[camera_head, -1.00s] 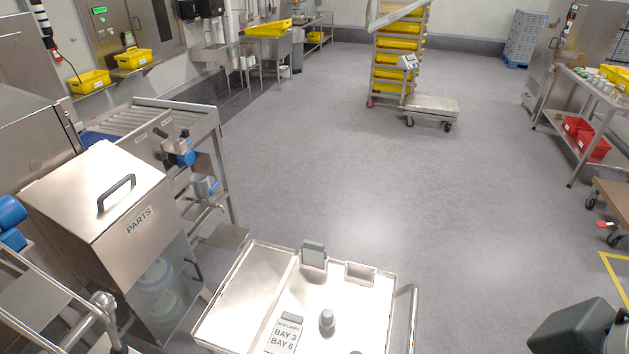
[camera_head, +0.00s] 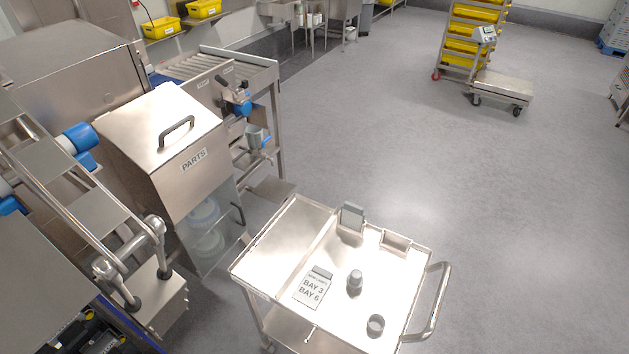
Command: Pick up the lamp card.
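The lamp card (camera_head: 313,287) is a small pale card with dark print reading "BAY 3 BAY 6" and a grey clip-like piece at its top edge. It lies on the tray top of a steel cart (camera_head: 284,238), just right of the divider, in the head view. Neither of my grippers shows in the head view now.
A grey knob-like item (camera_head: 355,281) and a dark round item (camera_head: 375,325) stand right of the card on the cart. A grey block (camera_head: 351,217) sits at the cart's far edge. The steel PARTS bin (camera_head: 168,150) stands to the left. Open floor lies beyond.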

